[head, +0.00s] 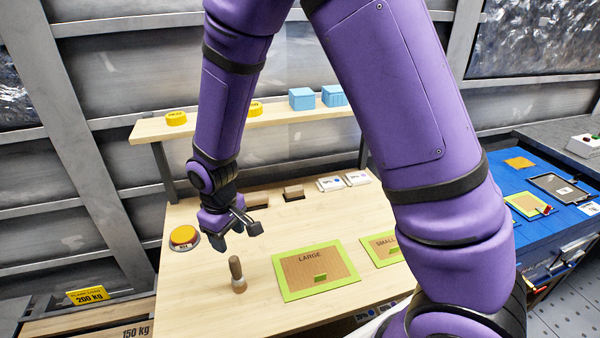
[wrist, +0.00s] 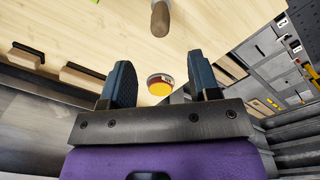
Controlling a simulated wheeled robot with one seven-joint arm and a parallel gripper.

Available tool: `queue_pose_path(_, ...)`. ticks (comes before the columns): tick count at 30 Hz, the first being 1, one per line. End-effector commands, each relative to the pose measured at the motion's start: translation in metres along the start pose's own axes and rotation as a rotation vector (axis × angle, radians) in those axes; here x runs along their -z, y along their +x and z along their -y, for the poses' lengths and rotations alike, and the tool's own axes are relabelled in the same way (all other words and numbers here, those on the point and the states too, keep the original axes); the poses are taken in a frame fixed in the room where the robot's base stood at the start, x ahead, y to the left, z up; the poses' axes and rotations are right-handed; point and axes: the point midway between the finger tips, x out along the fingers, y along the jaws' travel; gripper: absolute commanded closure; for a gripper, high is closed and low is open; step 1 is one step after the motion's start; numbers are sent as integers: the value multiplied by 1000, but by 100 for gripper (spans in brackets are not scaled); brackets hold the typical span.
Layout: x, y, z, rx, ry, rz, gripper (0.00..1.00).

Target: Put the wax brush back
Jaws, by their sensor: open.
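The wax brush (head: 237,277), a short wooden-handled brush, stands upright on the wooden bench. Its brown handle (wrist: 160,18) shows at the top edge of the wrist view, with its lower part cut off. My gripper (head: 240,236) hangs above the bench, behind the brush and slightly to its left, apart from it. In the wrist view my gripper (wrist: 165,78) has its two dark fingers spread wide with nothing held between them.
A yellow-topped round item (head: 184,238) sits at the bench's left edge. Green-bordered boards marked LARGE (head: 315,293) and SMALL (head: 380,246) lie to the right. Small wooden blocks (head: 293,191) and white packs (head: 331,184) line the back, below a shelf (head: 220,122) with blue boxes (head: 302,99).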

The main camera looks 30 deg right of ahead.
Motion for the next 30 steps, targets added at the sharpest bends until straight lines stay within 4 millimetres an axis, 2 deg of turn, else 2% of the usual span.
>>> queue_pose_path(2,0,-3,-2,0,4,-4,44)
queue_pose_path(5,-3,-19,-9,-2,25,-20,44)
queue_pose_path(8,-11,-47,-21,-5,62,-48,44)
queue_pose_path(14,-41,-116,-48,-16,159,-119,44)
queue_pose_path(21,-92,-186,-71,-32,273,-199,44)
queue_pose_path(30,-169,-253,-80,-59,412,-301,44)
